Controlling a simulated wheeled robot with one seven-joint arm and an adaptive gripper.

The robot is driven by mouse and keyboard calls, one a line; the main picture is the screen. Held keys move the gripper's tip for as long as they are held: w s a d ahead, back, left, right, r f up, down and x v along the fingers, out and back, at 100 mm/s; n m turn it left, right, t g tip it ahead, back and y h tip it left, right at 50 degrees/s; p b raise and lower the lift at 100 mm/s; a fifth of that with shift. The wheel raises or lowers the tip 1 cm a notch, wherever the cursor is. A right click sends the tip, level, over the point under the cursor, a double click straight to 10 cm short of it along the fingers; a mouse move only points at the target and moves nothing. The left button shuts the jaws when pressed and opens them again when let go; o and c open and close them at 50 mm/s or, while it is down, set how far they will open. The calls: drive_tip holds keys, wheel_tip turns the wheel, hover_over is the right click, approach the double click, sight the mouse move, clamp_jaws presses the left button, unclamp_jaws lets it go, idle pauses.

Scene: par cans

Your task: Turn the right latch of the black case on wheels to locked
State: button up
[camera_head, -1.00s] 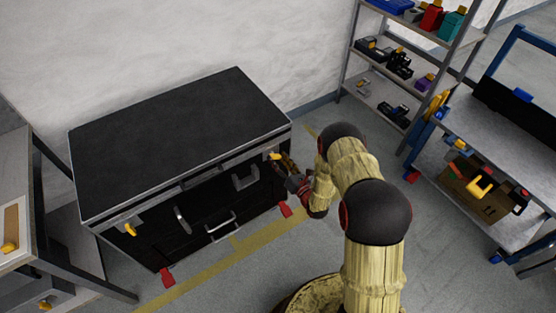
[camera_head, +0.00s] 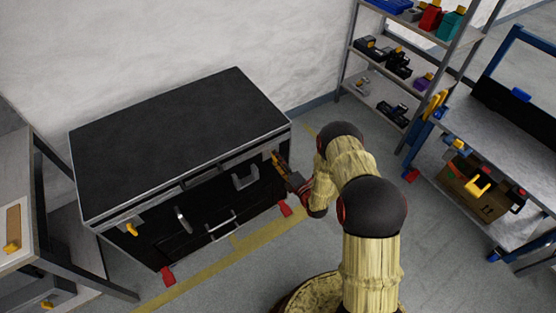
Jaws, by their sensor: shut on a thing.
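The black case on wheels (camera_head: 180,140) stands against the wall with its lid closed. Its left latch (camera_head: 131,230) has a yellow handle at the left end of the front. The right latch (camera_head: 274,155), near the front's right end, is mostly hidden by my gripper, and its angle cannot be made out. My gripper (camera_head: 279,162) is at this latch, with its jaws shut on it. My arm reaches in from the right of the case.
Red wheel parts (camera_head: 285,209) stick out below the case. A workbench (camera_head: 20,195) stands close on the left. A shelf rack (camera_head: 400,75) and a blue-framed cart (camera_head: 490,130) stand on the right. The floor before the case is clear.

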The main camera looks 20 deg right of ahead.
drive_tip(key=shift+m, duration=0.9)
drive_tip(key=shift+f, duration=0.1)
drive_tip(key=o, duration=1)
drive_tip(key=shift+o, duration=0.8)
drive_tip(key=v, duration=1.2)
